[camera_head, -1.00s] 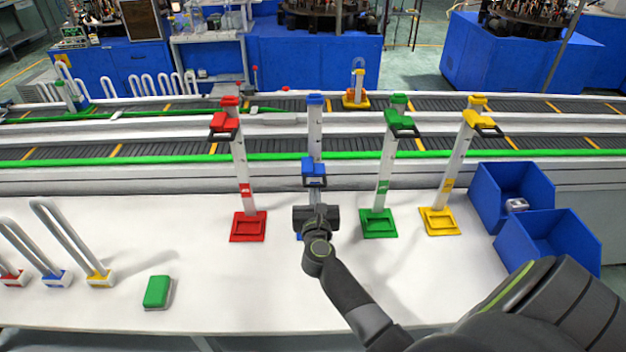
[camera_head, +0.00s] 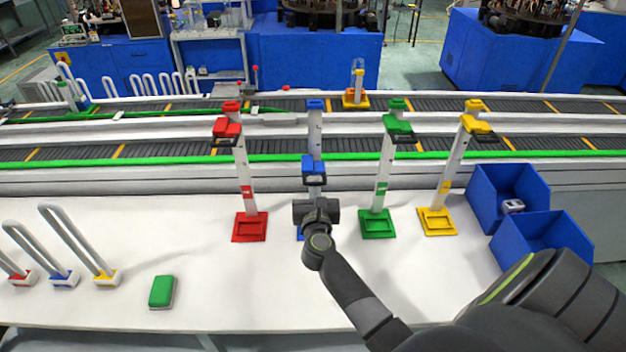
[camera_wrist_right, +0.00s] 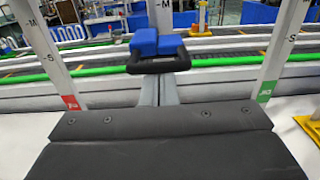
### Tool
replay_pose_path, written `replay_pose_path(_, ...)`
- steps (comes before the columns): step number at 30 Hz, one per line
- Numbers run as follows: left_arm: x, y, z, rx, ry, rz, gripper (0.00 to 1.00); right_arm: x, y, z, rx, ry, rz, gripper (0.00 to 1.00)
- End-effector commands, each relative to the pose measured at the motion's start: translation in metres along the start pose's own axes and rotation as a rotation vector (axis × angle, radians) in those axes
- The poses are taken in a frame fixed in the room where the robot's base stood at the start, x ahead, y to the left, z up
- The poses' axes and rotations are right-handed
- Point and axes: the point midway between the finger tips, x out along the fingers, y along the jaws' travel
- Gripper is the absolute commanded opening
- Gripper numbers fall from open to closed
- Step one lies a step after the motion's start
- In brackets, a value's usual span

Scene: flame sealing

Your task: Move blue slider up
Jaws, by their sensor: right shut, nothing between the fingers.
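The blue slider (camera_head: 314,165) sits partway up its white post, lower than the red, green and yellow sliders. Its black handle faces me. My right gripper (camera_head: 316,198) is in front of the blue post, just below the slider. In the right wrist view the blue slider (camera_wrist_right: 157,44) and its black handle are straight ahead, above the gripper (camera_wrist_right: 160,88). The fingers are shut and empty, with their tips just under the handle. I cannot tell whether they touch it. The gripper hides most of the blue base. My left gripper is not in view.
The red (camera_head: 228,128), green (camera_head: 399,128) and yellow (camera_head: 476,126) sliders are high on neighbouring posts. A green block (camera_head: 162,291) lies front left, near several hooped tubes. Two blue bins (camera_head: 510,190) stand right. A conveyor runs behind. The front middle of the table is clear.

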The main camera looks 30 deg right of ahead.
Motion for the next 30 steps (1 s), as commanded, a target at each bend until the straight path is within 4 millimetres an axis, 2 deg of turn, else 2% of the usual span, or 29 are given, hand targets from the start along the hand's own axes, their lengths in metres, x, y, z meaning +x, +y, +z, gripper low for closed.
replay_pose_path(1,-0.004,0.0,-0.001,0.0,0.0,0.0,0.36,0.001,0.001,0.007,0.001,-0.006,0.001,0.0)
replay_pose_path(30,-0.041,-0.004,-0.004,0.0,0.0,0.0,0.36,0.001,0.001,0.047,0.001,-0.007,0.001,0.0)
